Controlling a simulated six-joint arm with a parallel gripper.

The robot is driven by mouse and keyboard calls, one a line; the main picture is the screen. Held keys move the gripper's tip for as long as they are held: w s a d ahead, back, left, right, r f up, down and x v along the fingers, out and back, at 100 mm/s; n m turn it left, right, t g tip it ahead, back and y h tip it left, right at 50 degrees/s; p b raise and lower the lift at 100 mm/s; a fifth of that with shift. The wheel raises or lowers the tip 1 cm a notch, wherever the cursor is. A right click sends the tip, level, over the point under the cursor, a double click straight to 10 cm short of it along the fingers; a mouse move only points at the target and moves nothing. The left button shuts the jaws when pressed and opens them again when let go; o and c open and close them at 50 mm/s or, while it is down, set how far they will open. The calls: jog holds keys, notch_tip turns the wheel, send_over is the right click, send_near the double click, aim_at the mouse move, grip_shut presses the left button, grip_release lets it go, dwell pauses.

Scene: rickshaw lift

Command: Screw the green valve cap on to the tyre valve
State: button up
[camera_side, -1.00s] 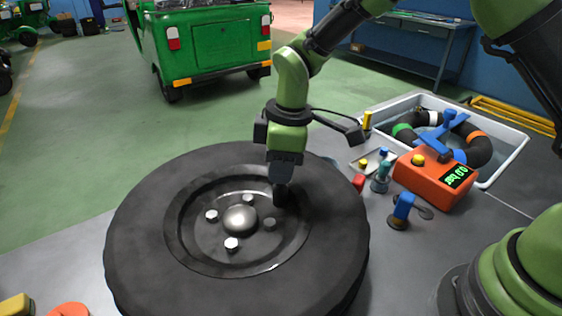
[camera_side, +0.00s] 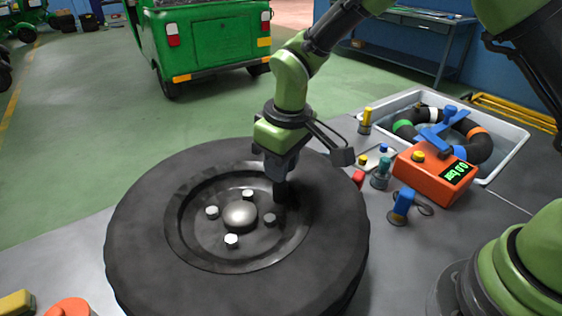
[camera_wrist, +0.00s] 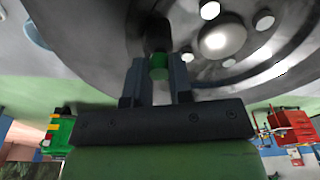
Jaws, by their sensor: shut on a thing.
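The green valve cap (camera_wrist: 158,68) sits between the fingertips of my gripper (camera_wrist: 159,75) in the wrist view. My gripper is shut on it. The dark tyre valve (camera_wrist: 157,36) stands straight beyond the cap, and the two look in line and touching; how far the threads are engaged cannot be told. In the side view my gripper (camera_side: 280,188) points down over the right part of the wheel's rim, beside the hub. Fingers hide the cap and valve there. The tyre (camera_side: 145,225) lies flat on the grey bench.
An orange gauge box (camera_side: 430,180) reads about zero, with a blue-handled tool (camera_side: 402,205) beside it. A white tub (camera_side: 512,150) holds a dark ring tube. A small tray (camera_side: 372,158) and a teal bottle (camera_side: 381,176) stand near the tyre's right edge.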

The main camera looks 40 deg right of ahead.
jog(key=m, duration=0.5)
jog(key=shift+m+h, duration=0.3)
jog(key=m, duration=0.6)
jog(key=shift+h, duration=0.3)
jog(key=o, duration=0.5)
jog(key=shift+c, duration=0.2)
